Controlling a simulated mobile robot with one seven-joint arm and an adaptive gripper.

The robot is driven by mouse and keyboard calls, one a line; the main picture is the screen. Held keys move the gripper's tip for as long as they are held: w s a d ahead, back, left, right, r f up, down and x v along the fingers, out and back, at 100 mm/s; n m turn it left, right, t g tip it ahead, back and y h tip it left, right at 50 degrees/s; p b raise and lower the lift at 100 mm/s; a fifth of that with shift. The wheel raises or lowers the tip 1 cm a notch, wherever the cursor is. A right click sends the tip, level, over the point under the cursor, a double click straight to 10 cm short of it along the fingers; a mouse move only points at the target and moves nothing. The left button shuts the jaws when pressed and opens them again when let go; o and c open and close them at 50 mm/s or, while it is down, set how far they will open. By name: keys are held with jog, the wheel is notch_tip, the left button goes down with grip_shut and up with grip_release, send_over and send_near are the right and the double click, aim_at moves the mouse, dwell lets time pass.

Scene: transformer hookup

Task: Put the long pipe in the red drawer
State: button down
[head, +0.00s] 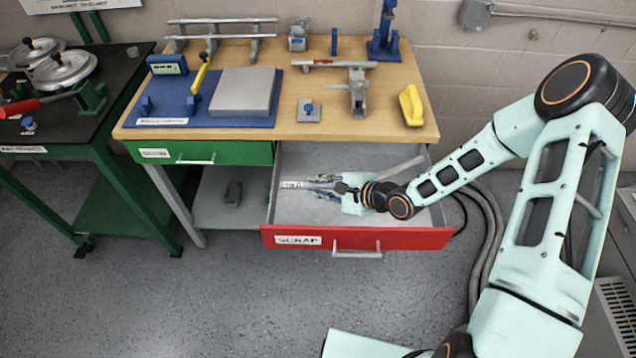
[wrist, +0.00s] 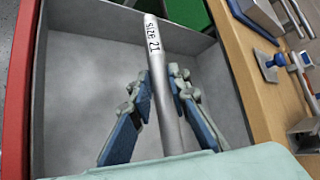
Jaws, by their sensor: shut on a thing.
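The red drawer (head: 408,239) is pulled open below the right side of the bench; its front is labelled SCRAP, and its grey inside also shows in the wrist view (wrist: 85,65). My gripper (head: 322,186) is over the open drawer, within its walls. It is shut on the long pipe (wrist: 158,60), a grey tube marked "size 21", with a finger on each side. In the head view the labelled end of the pipe (head: 292,184) points left, and my gripper hides part of its length. I cannot tell whether the pipe touches the drawer floor.
A shut green drawer (head: 220,153) is left of the red one. The wooden bench top (head: 330,125) overhangs the drawer's back and holds a blue board (head: 165,106), a yellow part (head: 411,105), a clamp (head: 358,97) and a rack of pipes (head: 222,36). Cables (head: 482,225) lie right of the drawer.

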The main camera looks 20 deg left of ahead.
aim_at(318, 207)
jog(key=shift+f+b, duration=2.25)
jog(key=shift+f, duration=1.25)
jog(key=shift+s+d+f, duration=0.1)
jog(key=shift+f, duration=0.05)
jog(key=shift+s+f, duration=0.1)
jog(key=shift+f, duration=0.05)
jog(key=c, duration=1.7)
grip_release()
jog(key=shift+f, duration=0.1)
jog(key=shift+c, duration=0.2)
jog(key=shift+s+d, duration=0.1)
jog(key=v, duration=1)
jog(key=shift+d+r, duration=0.1)
jog(key=shift+r, duration=0.15)
jog(key=shift+s+d+r, duration=0.1)
jog(key=shift+d+r, duration=0.4)
jog(key=shift+r, duration=0.05)
